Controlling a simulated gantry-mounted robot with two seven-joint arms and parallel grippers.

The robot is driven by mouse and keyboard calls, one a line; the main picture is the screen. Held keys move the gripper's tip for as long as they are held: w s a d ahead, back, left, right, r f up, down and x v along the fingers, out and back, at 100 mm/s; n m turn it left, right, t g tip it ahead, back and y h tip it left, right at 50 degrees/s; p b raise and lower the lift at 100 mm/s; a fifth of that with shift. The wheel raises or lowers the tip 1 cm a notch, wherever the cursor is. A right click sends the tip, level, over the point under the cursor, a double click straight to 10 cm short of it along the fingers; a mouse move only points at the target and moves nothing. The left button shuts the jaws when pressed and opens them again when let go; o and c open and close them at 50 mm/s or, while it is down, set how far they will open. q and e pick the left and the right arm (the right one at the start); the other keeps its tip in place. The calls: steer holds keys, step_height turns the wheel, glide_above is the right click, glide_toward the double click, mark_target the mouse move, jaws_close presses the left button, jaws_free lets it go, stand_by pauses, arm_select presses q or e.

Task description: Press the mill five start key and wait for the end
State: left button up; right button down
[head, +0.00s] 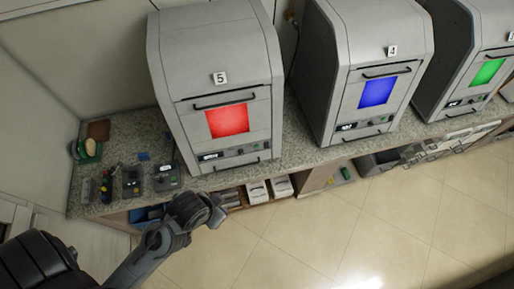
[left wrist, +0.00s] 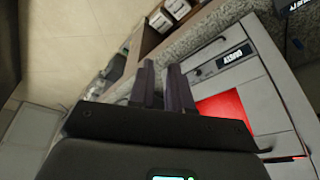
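Mill five (head: 205,45) is a grey cabinet with a "5" label and a lit red window (head: 227,120). Its control strip (head: 235,152), with a small lit display and dark controls, runs below the window; which control is the start key is too small to tell. My left gripper (head: 217,210) is in front of and below this strip, apart from the mill. In the left wrist view, its two dark fingers (left wrist: 162,78) show a narrow gap and hold nothing. The mill's display (left wrist: 233,56) and red window (left wrist: 222,112) lie to their right. My right gripper is not in view.
Mill four (head: 375,35) with a blue window (head: 378,92) and another mill with a green window (head: 487,72) stand to the right on the speckled counter (head: 290,150). Small devices (head: 132,180) lie at the counter's left end. White boxes (head: 257,192) sit on a shelf below.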

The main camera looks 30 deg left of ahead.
arm_select(q)
jaws_close()
stand_by(0.9)
stand_by(0.4)
